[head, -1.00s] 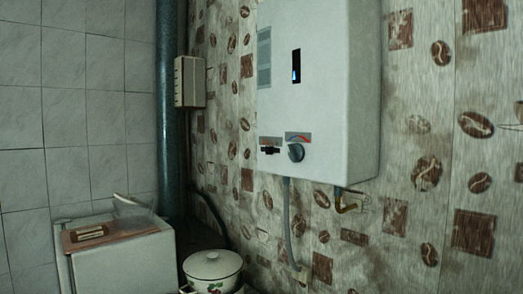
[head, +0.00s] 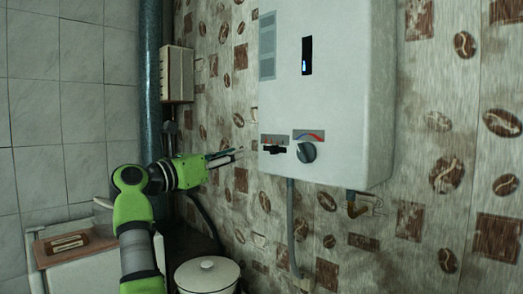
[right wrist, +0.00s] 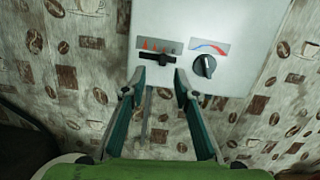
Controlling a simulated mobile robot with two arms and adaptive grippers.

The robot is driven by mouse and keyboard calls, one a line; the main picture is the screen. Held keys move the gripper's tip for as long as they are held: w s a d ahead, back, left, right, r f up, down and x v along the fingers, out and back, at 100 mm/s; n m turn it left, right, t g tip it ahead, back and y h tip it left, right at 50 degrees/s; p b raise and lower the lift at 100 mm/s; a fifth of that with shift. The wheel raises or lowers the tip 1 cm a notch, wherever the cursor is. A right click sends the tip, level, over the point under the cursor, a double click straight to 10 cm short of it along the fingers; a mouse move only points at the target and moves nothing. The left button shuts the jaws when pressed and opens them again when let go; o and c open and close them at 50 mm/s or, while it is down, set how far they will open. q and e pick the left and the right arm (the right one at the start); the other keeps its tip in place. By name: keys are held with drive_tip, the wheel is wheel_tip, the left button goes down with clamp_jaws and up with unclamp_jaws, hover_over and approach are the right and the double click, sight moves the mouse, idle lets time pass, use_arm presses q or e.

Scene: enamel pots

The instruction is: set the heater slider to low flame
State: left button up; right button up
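The white water heater (head: 350,100) hangs on the patterned wall. Its black heater slider (head: 275,149) sits under a strip with red flame marks, left of a round grey dial (head: 306,152). My right gripper (head: 238,155) is just left of the slider in the head view, apart from it. In the right wrist view my right gripper (right wrist: 156,78) is open and empty, its fingers spread below the slider (right wrist: 156,58). The slider's knob shows near the middle of its slot there. My left gripper is out of view.
A white lidded pot (head: 207,275) stands below. A small box (head: 176,75) is on the wall at left, beside a dark vertical pipe (head: 151,85).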

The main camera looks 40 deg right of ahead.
sight(271, 150)
drive_tip(key=shift+m+y, duration=0.6)
drive_tip(key=shift+y, duration=0.1)
drive_tip(key=d+p, duration=0.1)
drive_tip(key=d, duration=0.3)
drive_tip(key=d+p, duration=0.2)
drive_tip(key=d, duration=0.2)
drive_tip(key=d+p, duration=0.2)
drive_tip(key=d, duration=0.2)
drive_tip(key=shift+w+d+r, duration=0.15)
drive_tip(key=shift+w+r, duration=0.05)
drive_tip(key=shift+r, duration=0.05)
drive_tip(key=shift+d+f+p, duration=0.1)
drive_tip(key=shift+d+p, duration=0.2)
drive_tip(key=shift+d, duration=0.05)
drive_tip(key=shift+c, duration=0.4)
drive_tip(key=shift+a, duration=0.1)
clamp_jaws()
